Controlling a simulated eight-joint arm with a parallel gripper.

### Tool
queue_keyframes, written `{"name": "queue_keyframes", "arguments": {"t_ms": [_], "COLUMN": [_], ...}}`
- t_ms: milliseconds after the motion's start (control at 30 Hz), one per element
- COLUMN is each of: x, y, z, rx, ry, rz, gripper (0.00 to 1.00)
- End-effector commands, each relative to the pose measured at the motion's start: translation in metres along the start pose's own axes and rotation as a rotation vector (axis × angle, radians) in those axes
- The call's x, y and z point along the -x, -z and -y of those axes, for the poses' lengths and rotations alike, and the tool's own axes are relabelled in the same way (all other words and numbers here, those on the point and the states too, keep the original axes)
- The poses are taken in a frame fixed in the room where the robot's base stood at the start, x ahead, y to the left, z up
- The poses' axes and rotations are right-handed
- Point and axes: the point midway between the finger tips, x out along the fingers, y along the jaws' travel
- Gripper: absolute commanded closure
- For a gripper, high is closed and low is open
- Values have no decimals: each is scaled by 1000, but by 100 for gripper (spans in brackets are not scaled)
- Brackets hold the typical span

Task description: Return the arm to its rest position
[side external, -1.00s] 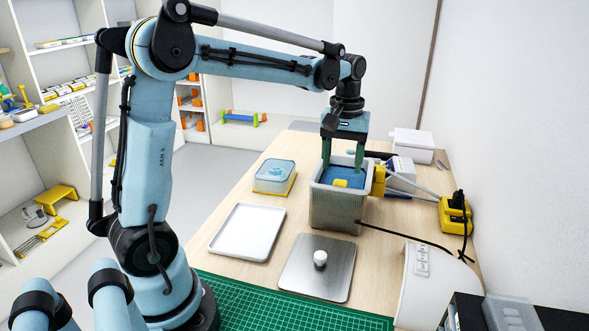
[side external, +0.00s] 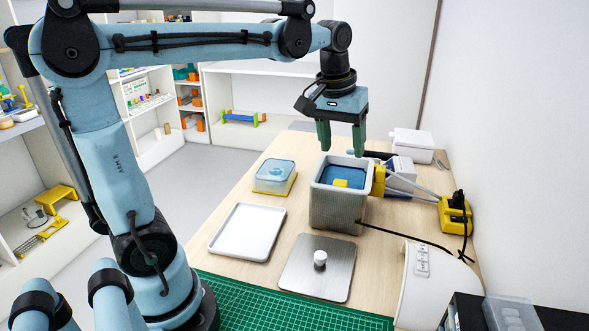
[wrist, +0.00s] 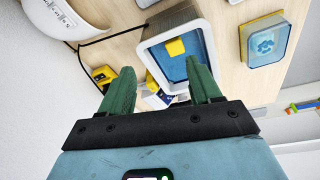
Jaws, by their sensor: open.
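My gripper (side external: 341,137) is open and empty, with its two green fingers pointing down. It hangs above the grey bin (side external: 337,208) and is apart from it. A yellow block (side external: 341,183) lies inside the bin on a blue surface (side external: 343,174). In the wrist view the green fingers are spread apart (wrist: 160,90), with nothing between them. The bin (wrist: 149,44) and the yellow block (wrist: 175,47) show beyond the fingertips there.
A white tray (side external: 247,232) and a metal plate (side external: 305,272) with a white knob (side external: 320,258) lie nearer. A lidded container (side external: 275,175) stands left of the bin. A yellow device (side external: 454,214) with cables sits at right, by the wall. The air above the bench is clear.

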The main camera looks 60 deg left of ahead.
Motion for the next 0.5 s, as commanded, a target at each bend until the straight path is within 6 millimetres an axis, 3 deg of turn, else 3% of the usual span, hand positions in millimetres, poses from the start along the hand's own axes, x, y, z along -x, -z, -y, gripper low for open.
{"name": "queue_keyframes", "arguments": {"t_ms": [300, 500], "x": [-28, -50], "y": [-71, -103], "z": [-5, -4], "rx": [-305, -450], "ry": [-93, -128], "rz": [-228, -346], "gripper": [37, 37]}}
